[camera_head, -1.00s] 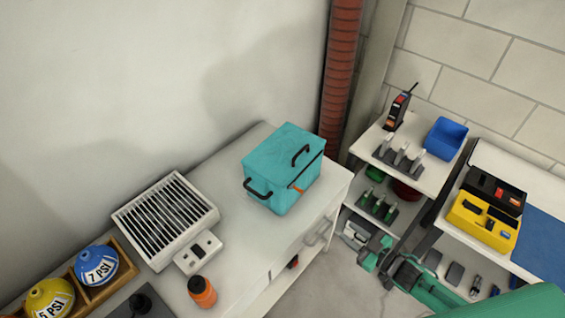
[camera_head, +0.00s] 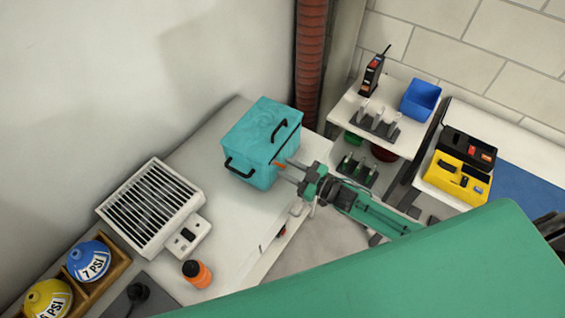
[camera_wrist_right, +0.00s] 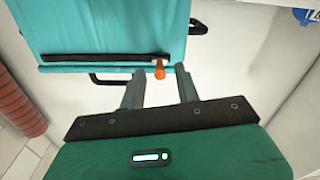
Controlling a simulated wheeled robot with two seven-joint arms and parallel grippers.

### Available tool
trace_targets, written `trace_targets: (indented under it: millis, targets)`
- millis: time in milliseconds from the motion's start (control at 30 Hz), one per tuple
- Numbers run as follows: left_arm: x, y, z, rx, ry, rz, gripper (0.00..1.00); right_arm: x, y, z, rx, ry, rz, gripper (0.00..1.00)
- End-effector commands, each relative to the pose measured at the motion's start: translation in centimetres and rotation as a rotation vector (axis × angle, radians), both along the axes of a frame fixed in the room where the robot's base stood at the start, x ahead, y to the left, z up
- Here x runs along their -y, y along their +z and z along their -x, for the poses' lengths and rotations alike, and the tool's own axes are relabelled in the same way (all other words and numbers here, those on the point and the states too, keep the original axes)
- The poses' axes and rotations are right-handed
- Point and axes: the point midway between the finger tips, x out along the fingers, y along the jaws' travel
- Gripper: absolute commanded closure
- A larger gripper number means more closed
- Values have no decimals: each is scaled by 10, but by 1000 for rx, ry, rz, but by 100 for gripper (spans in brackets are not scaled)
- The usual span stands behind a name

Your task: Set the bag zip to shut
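The teal bag (camera_head: 262,140) stands on the white counter with black handles on it. In the right wrist view the bag (camera_wrist_right: 95,28) shows a dark zip track (camera_wrist_right: 105,61) and an orange zip pull (camera_wrist_right: 159,68) near the track's right end. The orange pull also shows in the head view (camera_head: 280,164), on the bag's right side. My right gripper (camera_head: 285,171) is at that side of the bag. In the wrist view its two fingers (camera_wrist_right: 158,76) are apart, with the orange pull between their tips and gaps beside it. My left gripper is not in view.
A white grilled box (camera_head: 150,208), an orange bottle (camera_head: 197,273) and a wooden tray with blue and yellow round weights (camera_head: 89,262) stand left on the counter. A shelf with a blue bin (camera_head: 420,100) and a bench with a yellow case (camera_head: 457,180) stand right.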

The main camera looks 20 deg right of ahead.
Motion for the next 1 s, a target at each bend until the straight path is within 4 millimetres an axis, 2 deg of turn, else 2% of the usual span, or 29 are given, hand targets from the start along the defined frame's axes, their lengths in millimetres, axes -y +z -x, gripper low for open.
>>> trace_targets:
  millis: [200,533,567,700,733,1000]
  targets:
    - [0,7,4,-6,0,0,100,-15,1,-17,0,0,0,67]
    - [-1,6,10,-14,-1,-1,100,-17,-1,-19,-1,0,1,67]
    - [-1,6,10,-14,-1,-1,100,-17,-1,-19,-1,0,1,69]
    - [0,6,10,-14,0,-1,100,-17,-1,-19,-1,0,1,97]
    - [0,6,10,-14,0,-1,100,-17,-1,-19,-1,0,1,100]
    - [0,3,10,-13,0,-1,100,-13,-1,-23,0,-1,1,100]
